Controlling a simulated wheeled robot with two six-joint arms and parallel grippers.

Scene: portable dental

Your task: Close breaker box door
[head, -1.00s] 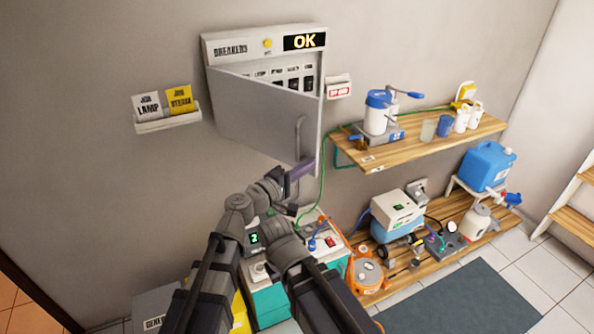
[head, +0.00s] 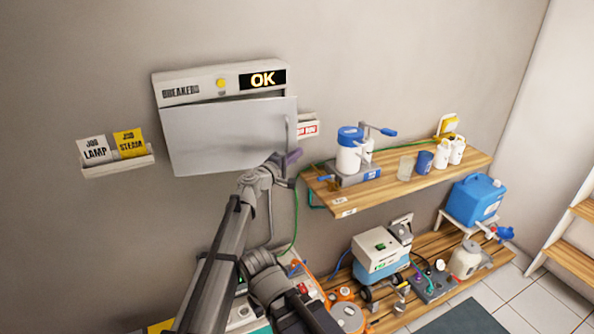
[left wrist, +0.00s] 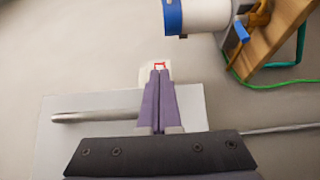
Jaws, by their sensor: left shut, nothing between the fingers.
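The breaker box (head: 188,90) is on the wall, with a yellow button and an "OK" display on its top strip. Its grey door (head: 225,138) covers the breaker switches and looks nearly flat against the box; I cannot tell if it is fully closed. A vertical handle (head: 291,133) is at the door's right edge. My left gripper (head: 293,156) is shut and empty, at the door's lower right corner. In the left wrist view its purple fingers (left wrist: 158,95) are together in front of the pale door (left wrist: 75,108), near the handle bar (left wrist: 95,116). Contact is unclear. My right gripper is not seen.
A card holder (head: 118,165) with lamp and steam cards is on the wall at left. A wooden shelf (head: 400,186) with a white-blue device and cups is at right. A lower shelf (head: 420,265) holds more equipment. A green cable hangs near my gripper.

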